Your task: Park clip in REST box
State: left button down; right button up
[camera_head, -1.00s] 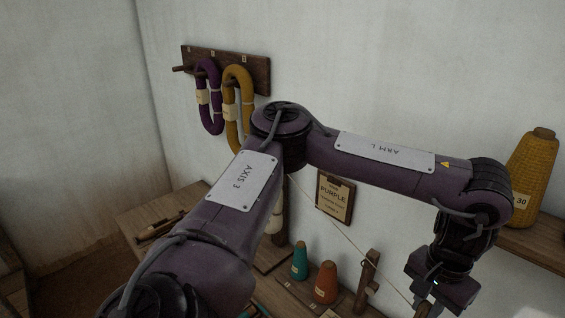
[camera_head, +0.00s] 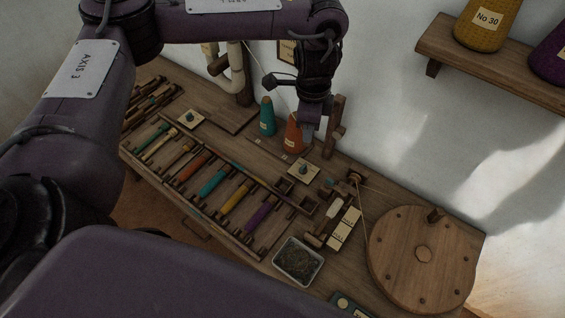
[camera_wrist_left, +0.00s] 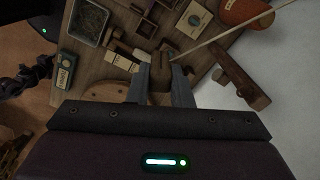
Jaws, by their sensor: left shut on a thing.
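My left gripper (camera_head: 308,136) hangs over the back part of the bench, beside the orange cone. In the left wrist view its fingers (camera_wrist_left: 160,92) are shut on a brown wooden piece, which looks like the clip (camera_wrist_left: 160,68). The gripper mostly hides the clip in the head view. Small open wooden boxes (camera_head: 284,186) stand on the bench to the lower left of the gripper; I cannot read which one is marked REST. A dark jointed part at the left edge of the wrist view may be my right gripper; its jaws cannot be made out.
A teal cone (camera_head: 267,116), an orange cone (camera_head: 293,133) and a wooden post (camera_head: 335,128) stand close to the gripper. A rack of coloured bobbins (camera_head: 212,182), a metal tray (camera_head: 298,261) and a round wooden wheel (camera_head: 421,258) occupy the bench. A shelf (camera_head: 437,44) projects from the wall.

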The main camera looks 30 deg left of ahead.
pick_arm(q)
jog(key=a+f+m+b, duration=0.2)
jog(key=f+m+b, duration=0.1)
jog(key=f+m, duration=0.4)
jog(key=a+f+m+b, duration=0.2)
jog(key=f+m+b, duration=0.1)
jog(key=f+m, duration=0.5)
jog(key=a+f+m+b, duration=0.2)
jog(key=f+m+b, duration=0.1)
jog(key=f+m, duration=0.5)
jog(key=shift+s+a+f, duration=0.15)
jog(key=shift+a+f, duration=0.05)
jog(key=shift+f, duration=0.45)
jog(key=shift+f+b, duration=1.3)
jog(key=shift+f, duration=0.1)
jog(key=c, duration=1.2)
grip_release()
jog(key=shift+o, duration=0.2)
jog(key=shift+o, duration=1.3)
